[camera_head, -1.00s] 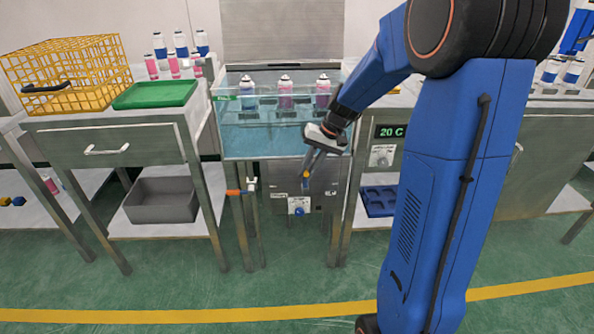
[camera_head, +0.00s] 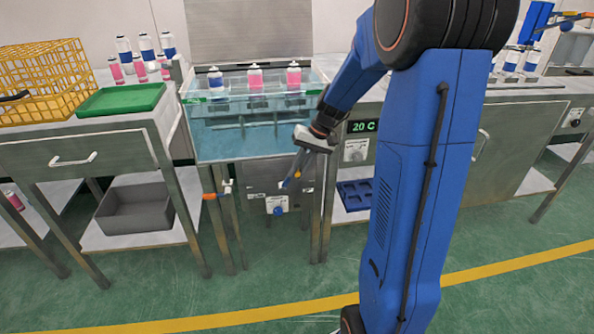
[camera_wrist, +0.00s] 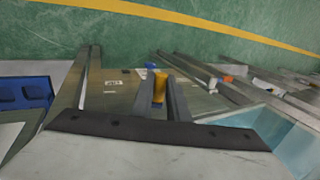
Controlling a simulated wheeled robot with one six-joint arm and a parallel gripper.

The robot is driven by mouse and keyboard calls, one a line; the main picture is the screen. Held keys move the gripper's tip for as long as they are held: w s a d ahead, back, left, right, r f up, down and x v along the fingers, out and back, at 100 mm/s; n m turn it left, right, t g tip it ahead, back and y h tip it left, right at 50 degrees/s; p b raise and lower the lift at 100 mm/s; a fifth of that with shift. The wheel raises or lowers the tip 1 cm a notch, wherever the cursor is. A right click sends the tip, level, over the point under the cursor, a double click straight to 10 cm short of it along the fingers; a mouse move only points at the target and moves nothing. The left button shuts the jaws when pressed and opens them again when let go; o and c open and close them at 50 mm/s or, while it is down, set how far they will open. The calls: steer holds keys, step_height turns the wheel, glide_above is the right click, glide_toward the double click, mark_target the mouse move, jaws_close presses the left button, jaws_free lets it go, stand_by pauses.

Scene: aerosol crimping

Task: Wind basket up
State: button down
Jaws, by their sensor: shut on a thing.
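A glass-walled water tank (camera_head: 205,145) stands on a steel frame in the head view. Several capped spray cans, such as the pink-labelled one (camera_head: 255,79), stand in a row at its top, their lower ends about level with the front rim. Parts of the basket's frame show blurred through the glass below them; its outline is unclear. My gripper (camera_head: 290,180) is low in front of the tank. In the wrist view a yellow crank knob (camera_wrist: 160,86) sits between the fingers of my gripper (camera_wrist: 165,95), which is shut on it. The crank arm is mostly hidden.
A yellow wire crate (camera_head: 50,75) and green tray (camera_head: 120,99) are on the left table, with a grey bin (camera_head: 145,212) below. An orange-handled valve (camera_head: 212,196) juts out left of my gripper. A 20 C display (camera_head: 364,127) is to the right.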

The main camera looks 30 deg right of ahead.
steer(key=c, duration=1.7)
jaws_free()
steer(key=shift+r, duration=0.1)
steer(key=v, duration=1.7)
steer(key=shift+s+d+r, duration=0.1)
steer(key=shift+d, duration=0.05)
